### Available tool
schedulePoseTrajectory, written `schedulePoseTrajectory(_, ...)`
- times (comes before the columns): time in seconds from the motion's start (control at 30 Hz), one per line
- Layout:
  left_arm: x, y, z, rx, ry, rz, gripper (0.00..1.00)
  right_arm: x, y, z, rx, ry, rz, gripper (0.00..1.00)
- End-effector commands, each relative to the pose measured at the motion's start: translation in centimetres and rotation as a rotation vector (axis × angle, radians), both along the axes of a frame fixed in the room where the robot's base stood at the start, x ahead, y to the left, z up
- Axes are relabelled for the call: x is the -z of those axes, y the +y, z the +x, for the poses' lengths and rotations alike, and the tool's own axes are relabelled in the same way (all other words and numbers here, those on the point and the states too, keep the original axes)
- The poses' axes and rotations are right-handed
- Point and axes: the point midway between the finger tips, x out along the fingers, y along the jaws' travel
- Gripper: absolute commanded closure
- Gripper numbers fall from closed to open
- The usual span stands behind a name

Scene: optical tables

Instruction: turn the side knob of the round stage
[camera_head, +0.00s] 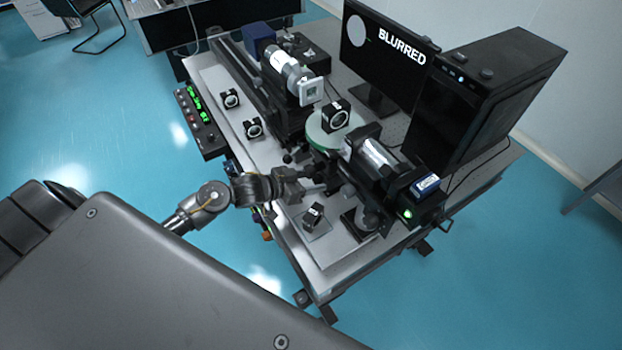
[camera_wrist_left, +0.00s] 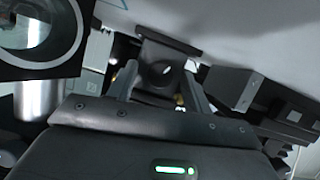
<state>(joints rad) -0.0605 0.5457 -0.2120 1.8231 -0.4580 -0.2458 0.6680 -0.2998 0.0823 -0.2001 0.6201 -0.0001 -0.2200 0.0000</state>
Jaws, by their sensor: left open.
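The round stage (camera_head: 322,138) is a pale disc with a greenish rim near the middle of the optical table; a black cube mount with a round lens (camera_head: 335,115) stands on it. My left gripper (camera_head: 300,180) is at the near side of the stage, low among its dark parts. In the left wrist view the two fingers of the left gripper (camera_wrist_left: 160,85) are apart, with a dark block bearing a round feature (camera_wrist_left: 160,72) beyond and between them. I cannot tell whether this is the side knob or whether the fingers touch it. My right gripper is not in view.
A silver-barrelled device (camera_head: 288,68) stands behind the stage and another (camera_head: 375,158) to its right. The monitor (camera_head: 385,48) reads "BLURRED". A black computer case (camera_head: 478,95) stands at right. Small cube mounts (camera_head: 253,129) stand at left, one (camera_head: 313,215) in front.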

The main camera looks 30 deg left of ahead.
Motion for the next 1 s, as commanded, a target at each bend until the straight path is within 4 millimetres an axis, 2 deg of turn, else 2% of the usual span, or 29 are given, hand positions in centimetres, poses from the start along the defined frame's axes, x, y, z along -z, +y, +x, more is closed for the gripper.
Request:
schedulePoseTrajectory(0.23,0.04,-0.05,0.07,0.000,-0.001,0.001,0.50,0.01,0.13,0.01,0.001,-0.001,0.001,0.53)
schedulePoseTrajectory(0.6,0.04,-0.04,0.04,0.000,-0.001,0.001,0.94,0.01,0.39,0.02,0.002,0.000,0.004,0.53)
schedulePoseTrajectory(1.0,0.05,-0.04,0.01,0.000,-0.033,0.057,0.94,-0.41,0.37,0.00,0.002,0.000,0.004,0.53)
